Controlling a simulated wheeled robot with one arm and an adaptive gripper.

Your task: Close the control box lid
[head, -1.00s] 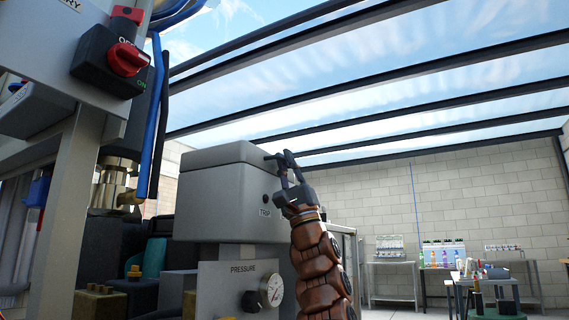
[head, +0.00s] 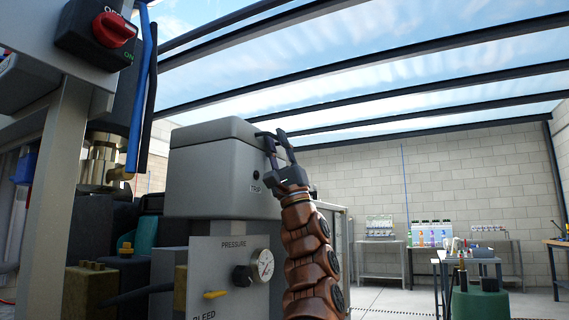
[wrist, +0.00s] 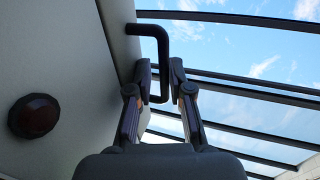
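The grey control box (head: 212,190) stands left of centre in the head view, with a dark round knob and a TRIP label on its face. Its pale lid (head: 215,132) is on top; I see no clear gap under it from this side. A black bent handle (wrist: 164,65) sticks out from the grey surface in the wrist view, and its top shows in the head view (head: 262,133). My gripper (wrist: 160,75) is open, with one finger on each side of the handle's bar. I cannot tell whether either finger touches it.
A dark red round button (wrist: 34,116) is on the grey surface in the wrist view. A pressure panel (head: 222,270) with a gauge sits below the box. A red switch (head: 110,30) is at upper left.

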